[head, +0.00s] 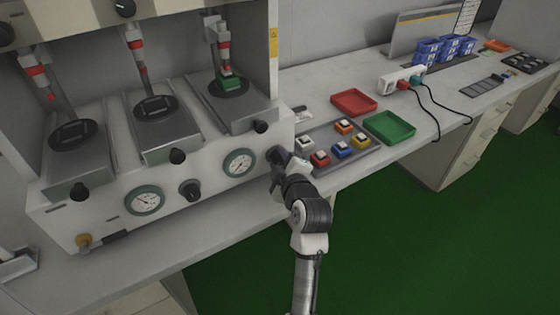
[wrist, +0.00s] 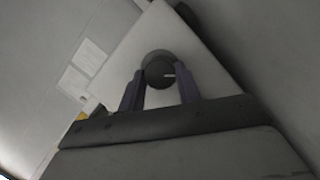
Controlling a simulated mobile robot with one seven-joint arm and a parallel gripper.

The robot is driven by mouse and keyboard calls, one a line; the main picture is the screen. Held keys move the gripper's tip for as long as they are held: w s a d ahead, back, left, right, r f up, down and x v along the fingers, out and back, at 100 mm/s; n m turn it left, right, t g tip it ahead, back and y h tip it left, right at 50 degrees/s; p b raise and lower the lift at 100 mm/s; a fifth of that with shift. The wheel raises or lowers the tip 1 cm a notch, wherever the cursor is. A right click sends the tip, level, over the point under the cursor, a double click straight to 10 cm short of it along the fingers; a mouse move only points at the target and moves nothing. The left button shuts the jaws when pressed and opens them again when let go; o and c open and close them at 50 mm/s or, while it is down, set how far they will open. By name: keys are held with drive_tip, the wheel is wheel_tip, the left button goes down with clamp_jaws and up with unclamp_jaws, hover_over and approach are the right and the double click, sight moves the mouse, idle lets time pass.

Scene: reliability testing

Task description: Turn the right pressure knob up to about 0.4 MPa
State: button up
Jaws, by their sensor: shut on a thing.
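My gripper (head: 280,163) reaches the front panel of the white test machine (head: 110,225), just right of the right gauge (head: 239,162). In the wrist view its two dark fingers (wrist: 161,91) stand on either side of the round dark right pressure knob (wrist: 157,66) and are shut on it. A short white mark on the knob points to the right in that view. In the head view my gripper largely covers this knob. The right gauge has a green rim and a white dial; its needle is too small to read.
A left gauge (head: 144,200) and another black knob (head: 189,189) sit on the same panel. Right of my gripper is a grey tray (head: 322,168) with several coloured button blocks. A red tray (head: 354,102) and a green tray (head: 389,127) stand behind it.

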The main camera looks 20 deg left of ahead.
drive_tip(key=shift+c, duration=1.4)
drive_tip(key=m+p, duration=0.1)
drive_tip(key=m+g+p, duration=0.1)
drive_tip(key=m, duration=0.1)
drive_tip(key=shift+w+d+r+g+p, duration=0.1)
drive_tip(key=shift+r+g+p, duration=0.15)
drive_tip(key=shift+g+p, duration=0.1)
drive_tip(key=m+g+y+p, duration=0.1)
drive_tip(key=m, duration=0.1)
drive_tip(key=shift+w+m+p, duration=0.1)
drive_tip(key=shift+m+p, duration=0.2)
drive_tip(key=m+g+y+p, duration=0.1)
drive_tip(key=m, duration=0.1)
drive_tip(key=shift+w+d+m, duration=0.1)
drive_tip(key=shift+m, duration=0.3)
drive_tip(key=m+g+y, duration=0.1)
drive_tip(key=m, duration=0.1)
drive_tip(key=m+y+p, duration=0.1)
drive_tip(key=m, duration=0.1)
drive_tip(key=shift+w+d+f+m+g, duration=0.15)
drive_tip(key=shift+f+m+g, duration=0.05)
drive_tip(key=shift+m+g, duration=0.15)
drive_tip(key=m+y, duration=0.1)
drive_tip(key=m, duration=0.1)
drive_tip(key=m+y+p, duration=0.1)
drive_tip(key=m, duration=0.2)
drive_tip(key=shift+w+f+g, duration=0.1)
drive_tip(key=shift+f+g, duration=0.05)
drive_tip(key=shift+g, duration=0.25)
